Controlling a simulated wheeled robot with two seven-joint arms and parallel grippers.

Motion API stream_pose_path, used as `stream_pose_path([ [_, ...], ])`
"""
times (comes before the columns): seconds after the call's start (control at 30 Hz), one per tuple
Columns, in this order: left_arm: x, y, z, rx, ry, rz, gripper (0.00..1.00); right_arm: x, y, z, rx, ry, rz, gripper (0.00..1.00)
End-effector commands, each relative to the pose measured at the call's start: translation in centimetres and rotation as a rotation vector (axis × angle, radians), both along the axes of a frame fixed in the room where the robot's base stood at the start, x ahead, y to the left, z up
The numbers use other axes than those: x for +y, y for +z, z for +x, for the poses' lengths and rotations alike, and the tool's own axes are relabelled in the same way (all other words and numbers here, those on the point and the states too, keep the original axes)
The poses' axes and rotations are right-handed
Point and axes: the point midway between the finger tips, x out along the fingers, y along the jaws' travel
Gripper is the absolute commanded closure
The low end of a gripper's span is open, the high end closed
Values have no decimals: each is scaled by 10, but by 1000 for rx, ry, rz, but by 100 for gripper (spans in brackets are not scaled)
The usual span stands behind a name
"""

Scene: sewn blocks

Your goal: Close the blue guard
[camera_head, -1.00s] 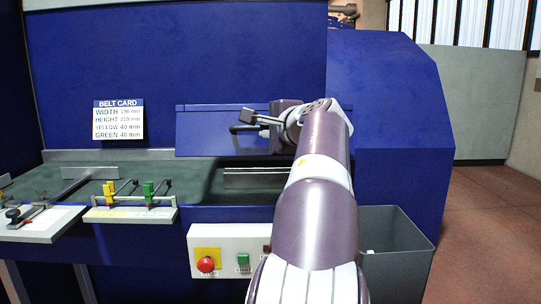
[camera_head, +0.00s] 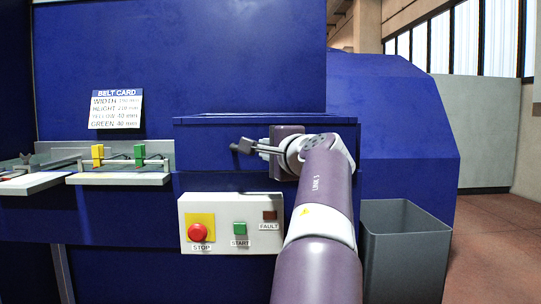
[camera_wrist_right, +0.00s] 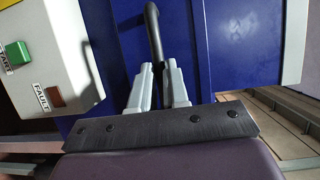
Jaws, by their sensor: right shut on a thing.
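The blue guard (camera_head: 215,135) is a wide panel on the front of the blue machine. It hangs down over the right part of the belt opening, and its lower edge is near the top of the control box. My right gripper (camera_head: 243,146) is in front of the guard. In the right wrist view, the fingers (camera_wrist_right: 158,88) are closed around a black bar handle (camera_wrist_right: 153,25), which stands off the blue surface. The handle is mostly hidden in the head view. My left gripper is not in view.
The white control box (camera_head: 220,242) with stop and start buttons and a fault lamp is just below the guard. A grey bin (camera_head: 405,245) stands at the right. Yellow and green clamps (camera_head: 118,155) are left of the guard. The floor at the right is clear.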

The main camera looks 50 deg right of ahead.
Motion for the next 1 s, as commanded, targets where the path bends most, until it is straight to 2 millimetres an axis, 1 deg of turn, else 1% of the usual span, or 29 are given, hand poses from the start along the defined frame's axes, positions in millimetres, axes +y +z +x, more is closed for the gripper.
stream_pose_path([
  [0.03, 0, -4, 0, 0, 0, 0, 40, -1, -16, 5, 22, 15, 26, 100],
  [0.37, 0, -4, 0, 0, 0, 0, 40, -4, -21, 5, 30, 13, 32, 100],
  [0.4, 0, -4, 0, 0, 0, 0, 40, -4, -22, 5, 31, 13, 33, 82],
  [0.47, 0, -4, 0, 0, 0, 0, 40, -4, -22, 5, 31, 12, 33, 63],
  [0.5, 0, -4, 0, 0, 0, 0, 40, -4, -22, 5, 30, 12, 32, 60],
  [1.0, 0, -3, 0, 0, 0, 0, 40, -4, -16, 3, 22, 8, 24, 60],
])
